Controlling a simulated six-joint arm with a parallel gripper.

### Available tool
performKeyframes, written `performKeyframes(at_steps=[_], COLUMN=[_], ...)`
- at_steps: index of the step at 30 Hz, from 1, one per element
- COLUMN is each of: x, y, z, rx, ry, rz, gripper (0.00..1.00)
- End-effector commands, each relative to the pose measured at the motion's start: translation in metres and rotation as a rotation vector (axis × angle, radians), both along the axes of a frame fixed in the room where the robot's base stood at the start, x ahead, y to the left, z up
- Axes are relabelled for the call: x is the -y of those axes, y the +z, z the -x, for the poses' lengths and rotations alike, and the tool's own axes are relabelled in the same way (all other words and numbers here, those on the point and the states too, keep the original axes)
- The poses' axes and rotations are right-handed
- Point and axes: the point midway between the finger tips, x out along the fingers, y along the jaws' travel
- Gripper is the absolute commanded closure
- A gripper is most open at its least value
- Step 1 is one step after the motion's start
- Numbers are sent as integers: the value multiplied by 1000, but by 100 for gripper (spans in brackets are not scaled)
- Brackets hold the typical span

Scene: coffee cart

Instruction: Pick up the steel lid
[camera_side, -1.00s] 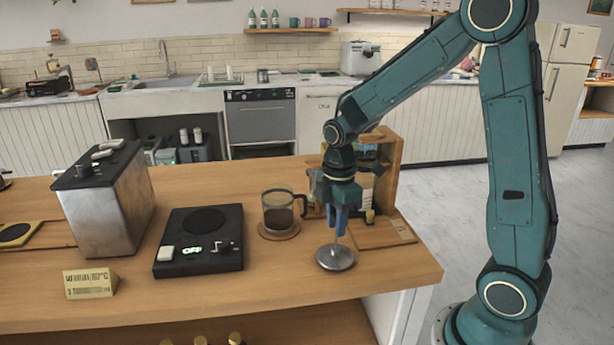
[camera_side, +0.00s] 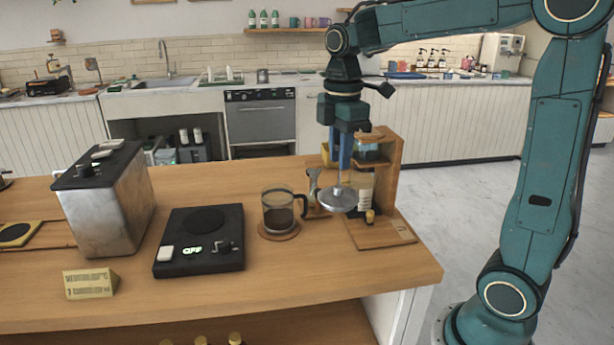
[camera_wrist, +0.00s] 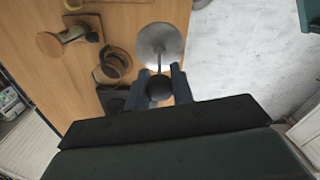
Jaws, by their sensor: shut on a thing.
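The steel lid (camera_side: 337,201) is a round shiny disc on a thin stem, held in the air above the counter in the side view. My gripper (camera_side: 341,168) is shut on its stem, with the blue fingers pointing down. In the wrist view the lid's disc (camera_wrist: 160,44) lies beyond the fingertips, and a dark round knob (camera_wrist: 159,88) sits between the fingers of my gripper (camera_wrist: 160,80). The gap between lid and counter is clear in the side view.
A glass of dark coffee (camera_side: 278,212) stands on a round coaster left of the lid. A wooden stand (camera_side: 388,180) with bottles is close behind and right. A black scale (camera_side: 200,252) and metal box (camera_side: 120,215) are further left. The front right counter (camera_side: 330,275) is clear.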

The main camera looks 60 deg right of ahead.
Motion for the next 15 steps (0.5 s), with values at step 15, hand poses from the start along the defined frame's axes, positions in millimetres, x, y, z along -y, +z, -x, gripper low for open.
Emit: performKeyframes(at_steps=[15], x=[0], y=[38], z=[0], rx=[0], ry=[0], rz=[0], gripper=[100])
